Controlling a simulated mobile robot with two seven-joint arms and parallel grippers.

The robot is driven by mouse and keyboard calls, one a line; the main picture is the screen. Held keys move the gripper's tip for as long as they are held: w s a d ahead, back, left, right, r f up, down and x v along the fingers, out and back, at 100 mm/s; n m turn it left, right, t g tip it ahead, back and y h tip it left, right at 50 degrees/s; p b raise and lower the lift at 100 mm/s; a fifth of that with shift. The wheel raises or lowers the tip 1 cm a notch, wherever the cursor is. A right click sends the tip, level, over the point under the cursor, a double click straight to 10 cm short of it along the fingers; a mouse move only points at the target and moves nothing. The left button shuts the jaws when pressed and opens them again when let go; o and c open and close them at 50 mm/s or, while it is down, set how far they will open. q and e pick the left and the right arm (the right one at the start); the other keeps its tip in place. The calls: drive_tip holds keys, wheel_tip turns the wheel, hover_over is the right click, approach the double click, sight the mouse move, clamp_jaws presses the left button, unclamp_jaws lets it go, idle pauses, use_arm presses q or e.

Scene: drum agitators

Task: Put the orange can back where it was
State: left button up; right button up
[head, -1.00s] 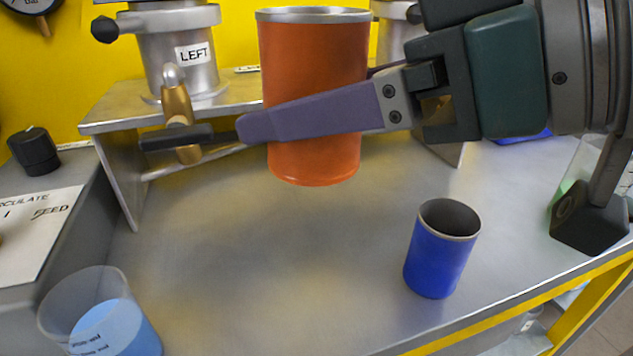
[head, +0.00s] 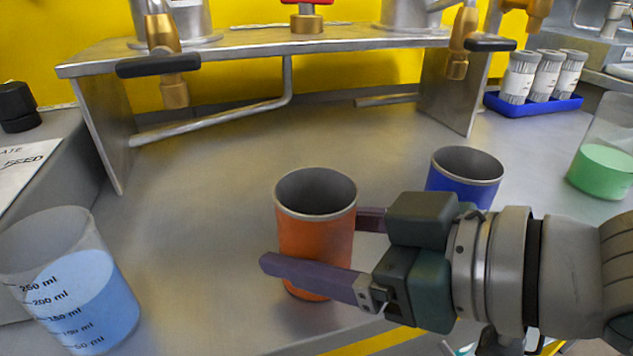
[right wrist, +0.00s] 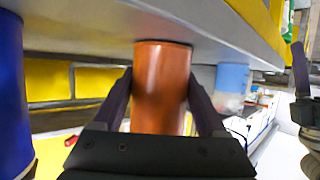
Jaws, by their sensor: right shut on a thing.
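The orange can (head: 316,235) is upright near the front edge of the grey worktop, its open top facing up. My right gripper (head: 310,245) reaches in from the right and is shut on it, one finger across its near side, the other partly hidden behind it. In the right wrist view the can (right wrist: 163,85) sits between both fingers (right wrist: 160,95). Its base is at or very near the worktop; I cannot tell whether it touches.
A blue can (head: 465,176) stands just behind my right gripper, partly hidden by it. A beaker of blue liquid (head: 80,290) is at the left, one of green liquid (head: 603,165) at the right. A metal stand (head: 100,150) with taps spans the back. The middle worktop is clear.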

drive_tip(key=o, duration=1.5)
drive_tip(key=shift+r, duration=0.1)
drive_tip(key=shift+s+d+r, duration=0.1)
drive_tip(key=shift+d+r, duration=0.05)
drive_tip(key=shift+d, duration=0.1)
drive_tip(key=p+v, duration=0.3)
drive_tip(key=v, duration=0.8)
drive_tip(key=s+d+f+m+g+h, duration=0.1)
drive_tip(key=s+d+f+m+h, duration=0.2)
drive_tip(key=s, duration=0.1)
drive_tip(key=s+d+f+m+g+h, duration=0.1)
drive_tip(key=s+d+f+m+h, duration=0.1)
drive_tip(key=s+d+m+h, duration=0.1)
drive_tip(key=s+d+f+m+g+h, duration=0.2)
drive_tip(key=s+d+f+h, duration=0.1)
drive_tip(key=s+h, duration=0.1)
drive_tip(key=shift+s+d+f+m+h, duration=0.3)
drive_tip(key=shift+s+d+m, duration=0.05)
drive_tip(key=shift+d+m, duration=0.05)
